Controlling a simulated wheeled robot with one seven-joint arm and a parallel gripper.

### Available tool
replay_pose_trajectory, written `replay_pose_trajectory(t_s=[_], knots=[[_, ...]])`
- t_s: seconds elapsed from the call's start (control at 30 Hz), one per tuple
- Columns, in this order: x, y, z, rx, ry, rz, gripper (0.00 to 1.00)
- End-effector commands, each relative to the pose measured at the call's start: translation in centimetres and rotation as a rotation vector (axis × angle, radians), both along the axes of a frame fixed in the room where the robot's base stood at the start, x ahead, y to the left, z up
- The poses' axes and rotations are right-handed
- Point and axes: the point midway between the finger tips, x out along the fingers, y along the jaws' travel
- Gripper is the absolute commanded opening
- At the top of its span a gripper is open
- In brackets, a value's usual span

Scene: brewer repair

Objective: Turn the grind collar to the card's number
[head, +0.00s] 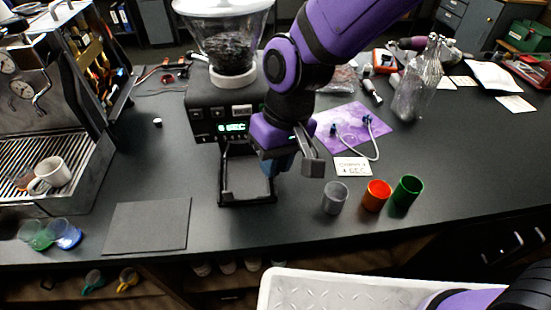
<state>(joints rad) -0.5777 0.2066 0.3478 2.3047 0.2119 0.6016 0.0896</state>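The grinder (205,97) stands at the back middle, with a clear hopper (222,36) of dark beans on top. A pale ring (234,79), which looks like the grind collar, sits under the hopper; any marks on it are too small to read. The green display (233,128) seems to read 6 SEC. The white card (353,167) lies on the counter to the right and seems to read 4 SEC on its lower line. My gripper (294,157) points down in front of the grinder's right side, below the collar and apart from it. A blue piece shows behind its fingers; I cannot tell if it is held.
Grey (335,198), orange (377,195) and green (407,191) cups stand right of the grinder. A purple mat (344,124) with a cable lies behind the card. An espresso machine (55,150) stands at left. A dark mat (147,226) lies front left.

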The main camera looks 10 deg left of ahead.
Motion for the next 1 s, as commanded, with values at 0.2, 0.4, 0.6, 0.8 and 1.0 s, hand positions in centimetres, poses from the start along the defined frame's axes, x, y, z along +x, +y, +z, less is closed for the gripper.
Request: replay_pose_trajectory(t_s=[0.2,0.4,0.6,0.8,1.0], knots=[[0.0,0.1,0.0,0.0,0.0,-0.005,0.0],[-0.5,0.7,0.0,0.001,-0.001,-0.057,0.0],[-1.6,2.3,0.0,0.002,0.0,-0.178,0.0],[-2.5,4.3,0.0,0.002,0.0,-0.332,0.0],[-3.0,6.2,0.0,0.002,-0.001,-0.468,0.0]])
